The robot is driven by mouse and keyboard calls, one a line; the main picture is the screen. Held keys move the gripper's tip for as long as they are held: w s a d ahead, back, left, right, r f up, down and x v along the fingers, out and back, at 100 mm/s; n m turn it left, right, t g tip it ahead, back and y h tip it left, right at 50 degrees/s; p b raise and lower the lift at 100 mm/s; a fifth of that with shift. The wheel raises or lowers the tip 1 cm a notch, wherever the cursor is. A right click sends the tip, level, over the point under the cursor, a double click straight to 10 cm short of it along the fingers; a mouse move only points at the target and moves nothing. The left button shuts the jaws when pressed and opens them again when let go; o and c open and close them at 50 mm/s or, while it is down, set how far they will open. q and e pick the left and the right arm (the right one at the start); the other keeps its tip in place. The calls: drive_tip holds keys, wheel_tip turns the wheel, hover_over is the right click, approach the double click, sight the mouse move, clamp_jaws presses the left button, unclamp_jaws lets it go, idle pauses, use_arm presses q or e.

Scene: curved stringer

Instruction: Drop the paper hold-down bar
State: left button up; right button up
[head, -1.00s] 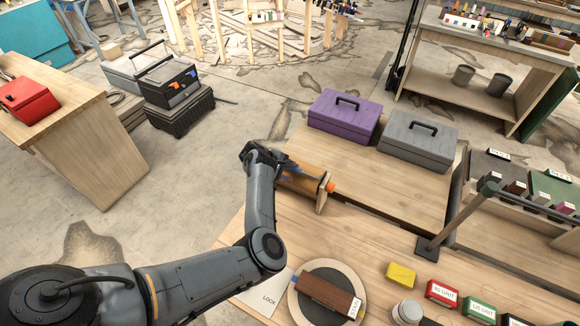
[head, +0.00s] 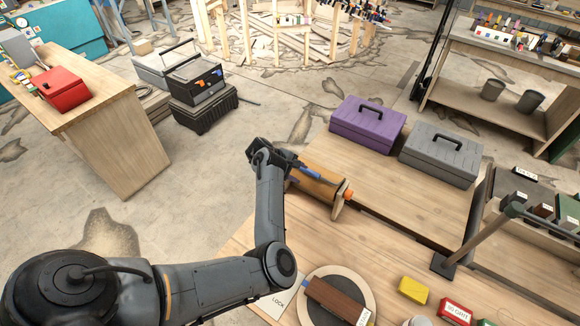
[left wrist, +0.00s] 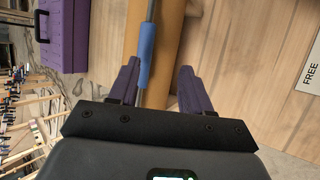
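A brown paper roll (head: 316,188) sits in a wooden holder with an orange knob (head: 347,195) at the bench's left edge. The hold-down bar, with a blue sleeve (head: 306,170), runs along the roll. My left gripper (head: 276,158) is at the roll's far left end. Its purple fingers (left wrist: 158,85) are apart, with a clear gap on the right of the bar. Whether the left finger touches the bar cannot be told. My right gripper is out of view.
A purple toolbox (head: 368,124) and a grey toolbox (head: 440,155) stand on the bench behind the roll. A round disc with a brown block (head: 336,300), a yellow block (head: 414,290) and a slanted post (head: 480,232) are nearer. Bare bench lies right of the roll.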

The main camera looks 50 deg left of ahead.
use_arm(q)
drive_tip(key=shift+v, duration=2.55)
drive_tip(key=shift+w+r, duration=0.15)
drive_tip(key=s+f+m+g+y+p, duration=0.2)
drive_tip(key=s+f+g+p, duration=0.1)
drive_tip(key=s, duration=0.7)
drive_tip(key=s+f+m+g+y+p, duration=0.1)
drive_tip(key=s+f+m+g+p, duration=0.25)
drive_tip(key=s, duration=0.55)
drive_tip(key=s+d+r+m+p, duration=0.1)
drive_tip(key=s+d+r+m, duration=0.2)
drive_tip(key=d, duration=0.4)
drive_tip(key=s+d+r+m+p, duration=0.2)
drive_tip(key=s+d+m, duration=0.1)
drive_tip(key=d+m, duration=0.3)
drive_tip(key=s+d+r+m+p, duration=0.1)
drive_tip(key=s+d+r+m, duration=0.15)
drive_tip(key=d, duration=0.45)
drive_tip(key=w+d+r+m+t, duration=0.1)
drive_tip(key=d+r+m+t, duration=0.1)
drive_tip(key=d+r+m, duration=0.3)
drive_tip(key=d+r, duration=0.1)
drive_tip(key=d, duration=0.2)
drive_tip(key=shift+d+r+h, duration=0.3)
drive_tip(key=shift+d, duration=0.05)
